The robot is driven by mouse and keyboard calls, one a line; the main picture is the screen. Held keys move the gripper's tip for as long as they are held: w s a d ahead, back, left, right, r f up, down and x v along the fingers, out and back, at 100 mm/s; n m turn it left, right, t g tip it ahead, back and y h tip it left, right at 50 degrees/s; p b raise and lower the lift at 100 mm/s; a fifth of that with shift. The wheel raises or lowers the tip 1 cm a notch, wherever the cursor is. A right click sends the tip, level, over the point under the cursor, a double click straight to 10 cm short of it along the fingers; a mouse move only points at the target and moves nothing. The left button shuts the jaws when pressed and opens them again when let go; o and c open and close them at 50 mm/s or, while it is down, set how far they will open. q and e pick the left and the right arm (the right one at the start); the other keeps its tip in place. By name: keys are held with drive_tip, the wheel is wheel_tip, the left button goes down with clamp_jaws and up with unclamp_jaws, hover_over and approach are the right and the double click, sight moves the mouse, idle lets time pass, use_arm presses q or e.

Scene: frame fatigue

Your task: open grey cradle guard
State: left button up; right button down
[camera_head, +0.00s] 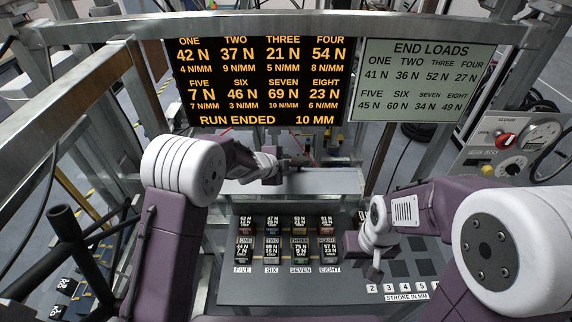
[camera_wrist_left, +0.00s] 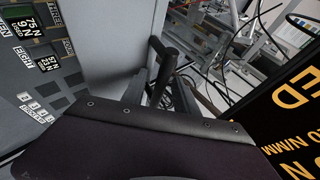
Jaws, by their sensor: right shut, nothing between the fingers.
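A light grey panel, which looks like the grey cradle guard (camera_head: 300,184), spans the frame behind the sloped block panel; whether it is open or closed is not clear. It seems to be the pale surface (camera_wrist_left: 110,35) in the left wrist view. My left gripper (camera_head: 292,163) is at its upper edge. In the left wrist view my left gripper (camera_wrist_left: 160,90) has its fingers apart, with a dark bar-like handle (camera_wrist_left: 165,58) between or just beyond them; contact cannot be told. My right gripper (camera_head: 375,272) is shut and empty over the right side of the sloped panel.
The sloped dark panel (camera_head: 232,290) holds several labelled blocks. A display (camera_head: 260,82) reads "RUN ENDED 10 MM". An "END LOADS" board (camera_head: 425,80) hangs at right, above a control box (camera_head: 515,150) with a red knob. Metal frame bars surround the area.

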use_arm(q)
drive_tip(key=shift+s+a+r, duration=0.2)
drive_tip(key=shift+s+r, duration=0.05)
drive_tip(key=shift+r, duration=0.05)
drive_tip(key=v, duration=0.8)
